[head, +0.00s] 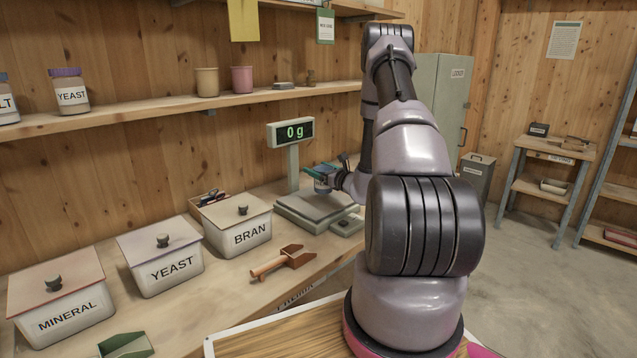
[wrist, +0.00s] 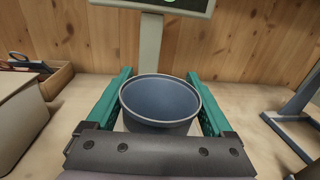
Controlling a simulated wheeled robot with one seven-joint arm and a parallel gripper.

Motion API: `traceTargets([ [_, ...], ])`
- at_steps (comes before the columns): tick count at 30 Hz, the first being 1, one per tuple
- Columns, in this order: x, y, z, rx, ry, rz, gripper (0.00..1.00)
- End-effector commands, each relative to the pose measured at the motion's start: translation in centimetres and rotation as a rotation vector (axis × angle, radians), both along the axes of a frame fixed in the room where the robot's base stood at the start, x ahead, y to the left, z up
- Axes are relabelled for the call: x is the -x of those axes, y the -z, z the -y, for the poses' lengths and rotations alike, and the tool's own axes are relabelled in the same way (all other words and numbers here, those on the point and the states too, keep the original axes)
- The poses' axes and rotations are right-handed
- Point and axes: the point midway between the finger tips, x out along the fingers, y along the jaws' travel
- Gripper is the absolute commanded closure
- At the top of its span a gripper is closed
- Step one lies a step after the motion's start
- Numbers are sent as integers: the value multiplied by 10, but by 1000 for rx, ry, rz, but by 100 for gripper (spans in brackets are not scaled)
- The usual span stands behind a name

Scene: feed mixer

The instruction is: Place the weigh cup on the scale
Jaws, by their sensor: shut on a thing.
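The weigh cup (wrist: 160,110) is a round grey-blue cup, seen upright in the wrist view between my green fingers. In the head view it (head: 321,186) is small and partly covered by my gripper (head: 326,172). My gripper is shut on the cup, one finger on each side. The scale (head: 308,208) has a flat grey plate and a post with a display (head: 291,132) that reads 0 g. The cup appears over the back right part of the plate. The gap beneath it is hard to judge.
Lidded bins marked BRAN (head: 240,222), YEAST (head: 160,257) and MINERAL (head: 62,296) line the bench to the left. A wooden scoop (head: 284,262) lies in front of the scale. An open box (head: 209,200) stands behind the BRAN bin. A shelf (head: 180,108) runs above.

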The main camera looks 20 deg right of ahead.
Motion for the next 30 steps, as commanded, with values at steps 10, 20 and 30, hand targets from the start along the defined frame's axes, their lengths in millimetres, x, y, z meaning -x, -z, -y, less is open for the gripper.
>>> traceTargets([
  [10,0,41,0,-1,1,1,66],
  [20,0,43,0,0,1,1,67],
  [30,0,41,0,1,1,1,0],
])
